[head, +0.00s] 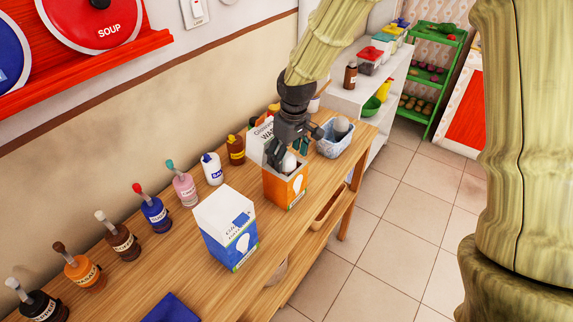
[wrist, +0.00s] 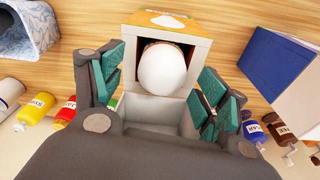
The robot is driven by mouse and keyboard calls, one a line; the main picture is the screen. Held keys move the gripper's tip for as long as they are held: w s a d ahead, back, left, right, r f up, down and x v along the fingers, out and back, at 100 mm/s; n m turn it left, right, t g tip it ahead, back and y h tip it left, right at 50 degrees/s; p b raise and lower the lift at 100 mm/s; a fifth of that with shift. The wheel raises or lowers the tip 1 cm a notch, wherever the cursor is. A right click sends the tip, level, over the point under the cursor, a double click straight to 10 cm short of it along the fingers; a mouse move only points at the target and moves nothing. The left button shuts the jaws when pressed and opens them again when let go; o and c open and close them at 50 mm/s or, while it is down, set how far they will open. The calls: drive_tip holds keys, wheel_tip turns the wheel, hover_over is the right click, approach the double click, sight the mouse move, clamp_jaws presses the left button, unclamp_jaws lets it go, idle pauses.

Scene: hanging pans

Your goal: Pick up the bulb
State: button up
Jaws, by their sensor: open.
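The white bulb (wrist: 163,68) stands in the open top of an orange box (head: 286,190) on the wooden table. In the head view the bulb (head: 289,161) shows as a small white top under my gripper. The box's orange and white rim also shows in the wrist view (wrist: 170,20). My gripper (head: 288,152) is above the box with its fingers spread. In the wrist view my gripper (wrist: 160,98) has its green-padded fingers to the left and right of the bulb, apart from it. The bulb's lower part is hidden in the box.
A blue and white box (head: 228,232) stands left of the orange box. A basket (head: 335,138) is close on the right. Bare table (head: 130,265) lies at the left.

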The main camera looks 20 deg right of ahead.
drive_tip(key=shift+s+f, duration=0.2)
drive_tip(key=shift+f, duration=0.25)
drive_tip(key=shift+w+f, duration=0.15)
drive_tip(key=shift+f, duration=0.05)
drive_tip(key=c, duration=1.1)
drive_tip(key=shift+r, duration=0.15)
